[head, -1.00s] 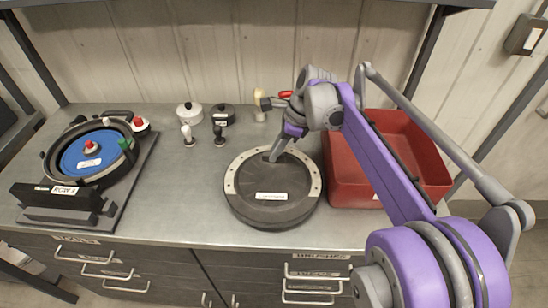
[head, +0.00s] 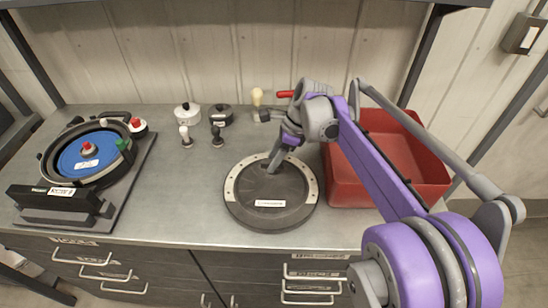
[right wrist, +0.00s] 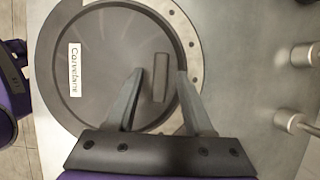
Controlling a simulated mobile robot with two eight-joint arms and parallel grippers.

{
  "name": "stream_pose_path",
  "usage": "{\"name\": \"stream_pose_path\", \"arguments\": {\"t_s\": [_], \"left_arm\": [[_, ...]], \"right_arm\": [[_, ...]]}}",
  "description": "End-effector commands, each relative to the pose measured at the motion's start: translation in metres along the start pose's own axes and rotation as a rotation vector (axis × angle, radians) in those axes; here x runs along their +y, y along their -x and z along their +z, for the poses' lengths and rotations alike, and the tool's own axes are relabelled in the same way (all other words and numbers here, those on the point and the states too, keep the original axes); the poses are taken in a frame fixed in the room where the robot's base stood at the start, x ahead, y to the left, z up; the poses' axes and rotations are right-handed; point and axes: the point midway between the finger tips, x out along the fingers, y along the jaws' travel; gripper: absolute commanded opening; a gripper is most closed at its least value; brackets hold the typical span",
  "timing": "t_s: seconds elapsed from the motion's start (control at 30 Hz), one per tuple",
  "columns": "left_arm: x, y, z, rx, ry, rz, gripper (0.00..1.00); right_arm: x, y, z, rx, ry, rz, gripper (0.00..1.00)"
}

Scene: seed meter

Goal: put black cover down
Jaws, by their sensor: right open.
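The black cover (head: 262,205) is a round dark disc with a pale arc along its rim and a white label. It lies flat on the grey counter in the head view, left of the red bin. In the right wrist view the cover (right wrist: 105,65) shows its raised handle (right wrist: 161,77). My right gripper (right wrist: 160,75) is open, with one finger on each side of the handle. In the head view my right gripper (head: 274,166) is over the cover's far part. My left gripper is not in view.
A red bin (head: 345,185) stands just right of the cover. A seed meter with a blue disc (head: 88,160) sits on the left. Small pots (head: 188,115) and knobs (head: 217,137) stand behind. The counter (head: 180,195) between meter and cover is clear.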

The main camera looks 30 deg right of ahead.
Motion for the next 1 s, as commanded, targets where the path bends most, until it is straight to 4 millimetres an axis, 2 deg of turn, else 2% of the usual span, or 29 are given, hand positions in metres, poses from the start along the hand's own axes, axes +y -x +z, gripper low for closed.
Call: {"name": "stream_pose_path", "arguments": {"t_s": [0.17, 0.5, 0.63, 0.8, 1.0], "left_arm": [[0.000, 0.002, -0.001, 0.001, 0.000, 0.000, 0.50], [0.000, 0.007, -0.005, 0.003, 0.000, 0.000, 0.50], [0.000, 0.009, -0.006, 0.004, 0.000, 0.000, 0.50], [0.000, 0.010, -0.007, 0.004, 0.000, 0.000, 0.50], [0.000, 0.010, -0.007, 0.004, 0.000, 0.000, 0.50]], "right_arm": [[0.000, 0.012, 0.001, 0.000, -0.001, -0.001, 0.52], [0.000, 0.082, 0.001, 0.000, -0.002, -0.001, 0.52], [0.000, 0.104, 0.000, 0.000, -0.002, -0.002, 0.52], [0.000, 0.119, 0.001, 0.000, 0.000, 0.000, 0.52], [0.000, 0.122, 0.001, 0.000, 0.000, 0.000, 0.52]]}}
